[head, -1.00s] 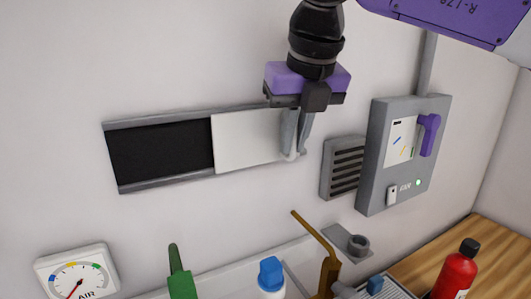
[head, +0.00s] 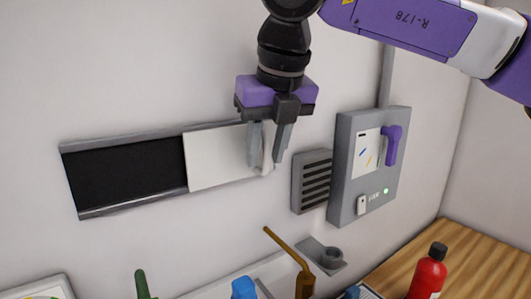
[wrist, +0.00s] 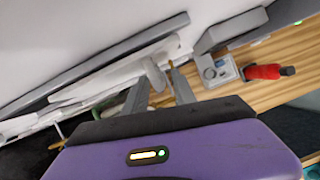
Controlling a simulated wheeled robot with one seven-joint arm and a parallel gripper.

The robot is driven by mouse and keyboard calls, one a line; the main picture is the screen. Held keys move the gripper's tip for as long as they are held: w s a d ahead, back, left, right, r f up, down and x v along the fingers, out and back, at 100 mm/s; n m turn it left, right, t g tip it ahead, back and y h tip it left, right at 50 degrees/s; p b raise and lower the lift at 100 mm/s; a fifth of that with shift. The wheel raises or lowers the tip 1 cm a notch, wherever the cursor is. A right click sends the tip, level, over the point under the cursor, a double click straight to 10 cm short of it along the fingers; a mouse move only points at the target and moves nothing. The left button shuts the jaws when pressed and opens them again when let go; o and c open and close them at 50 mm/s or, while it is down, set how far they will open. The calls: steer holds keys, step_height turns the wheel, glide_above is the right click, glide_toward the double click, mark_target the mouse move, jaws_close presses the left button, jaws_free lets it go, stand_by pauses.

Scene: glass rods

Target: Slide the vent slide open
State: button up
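The vent slide (head: 218,160) is a flat white panel between two grey rails on the wall. To its left a black opening (head: 122,172) is uncovered. A pale upright handle (head: 267,156) stands at the panel's right end. My gripper (head: 268,160) points down there with its fingers apart, one on each side of the handle. The fingers look clear of it, though light contact cannot be ruled out. In the wrist view the handle (wrist: 154,74) shows near the fingertips, and the panel (wrist: 110,78) runs off to the left.
A grey louvred vent (head: 312,182) and a grey control box (head: 370,165) with a purple lever (head: 392,144) are on the wall to the right. Below are a brown angled tube (head: 288,250), a grey ring holder (head: 328,256) and a red bottle (head: 428,274).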

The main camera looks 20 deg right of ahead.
steer(key=b+v, duration=0.1)
steer(key=v, duration=0.6)
steer(key=shift+r, duration=0.2)
steer(key=shift+s, duration=0.1)
